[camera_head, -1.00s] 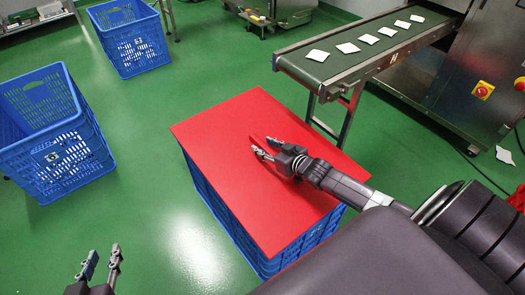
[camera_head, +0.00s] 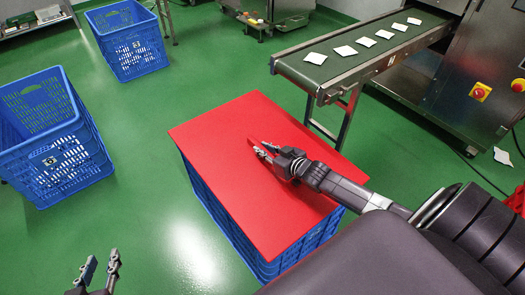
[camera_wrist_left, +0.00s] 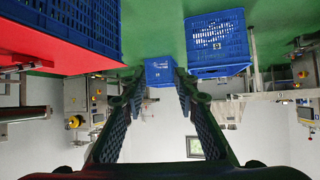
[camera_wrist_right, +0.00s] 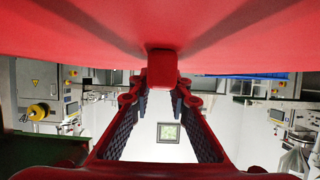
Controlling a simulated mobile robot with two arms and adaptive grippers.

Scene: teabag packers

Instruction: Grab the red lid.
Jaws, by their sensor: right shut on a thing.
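My right gripper (camera_head: 262,151) is over the lid's middle, shut on that handle. My left gripper (camera_head: 101,262) is open and empty at the lower left, above the floor and away from the lid. Its spread fingers also show in the left wrist view (camera_wrist_left: 158,88).
Two other blue crates stand on the green floor, one at the left (camera_head: 70,165) and one at the back (camera_head: 135,50). A conveyor (camera_head: 320,72) carrying several white packets stands behind the lid at the right. Open floor lies left of the covered crate.

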